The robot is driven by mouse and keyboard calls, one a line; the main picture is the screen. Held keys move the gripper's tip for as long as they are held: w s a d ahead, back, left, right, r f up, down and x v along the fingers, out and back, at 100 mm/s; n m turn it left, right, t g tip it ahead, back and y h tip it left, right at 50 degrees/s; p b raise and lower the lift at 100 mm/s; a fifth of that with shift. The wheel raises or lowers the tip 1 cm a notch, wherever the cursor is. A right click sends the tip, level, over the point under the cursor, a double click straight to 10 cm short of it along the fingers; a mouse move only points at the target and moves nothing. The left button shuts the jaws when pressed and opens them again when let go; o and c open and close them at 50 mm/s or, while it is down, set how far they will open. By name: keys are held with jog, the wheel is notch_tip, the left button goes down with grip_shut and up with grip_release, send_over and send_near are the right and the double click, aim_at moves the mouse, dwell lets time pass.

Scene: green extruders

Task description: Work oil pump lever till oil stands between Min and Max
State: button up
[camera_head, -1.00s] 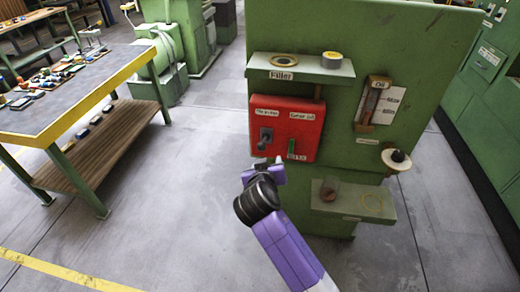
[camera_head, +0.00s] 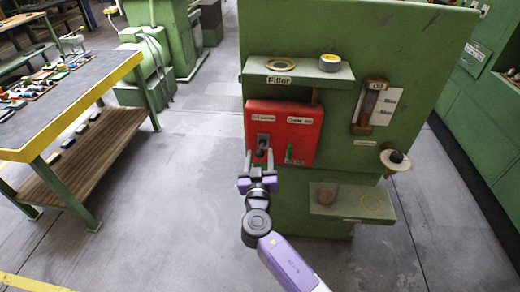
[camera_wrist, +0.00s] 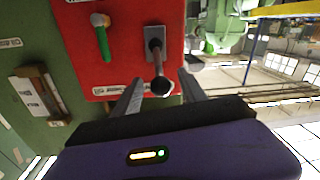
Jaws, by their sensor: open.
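A red panel (camera_head: 308,124) on the green machine carries two levers; their labels are too blurred to read surely. The left one is a dark-knobbed lever (camera_head: 262,149) on a grey plate, the right one a green handle (camera_head: 290,152). My gripper (camera_head: 260,158) is open in front of the dark-knobbed lever. In the wrist view the lever's round end (camera_wrist: 161,86) shows between the open fingers, not gripped; I cannot tell if they touch it. The oil gauge (camera_head: 369,103), with marks beside it, is on the machine's right; its level is not readable.
A filler shelf (camera_head: 300,77) with a roll (camera_head: 331,63) juts out above the panel. A workbench (camera_head: 60,110) stands left; floor between is clear.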

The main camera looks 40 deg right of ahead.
jog(key=shift+x, duration=1.25)
grip_shut()
dwell(0.5)
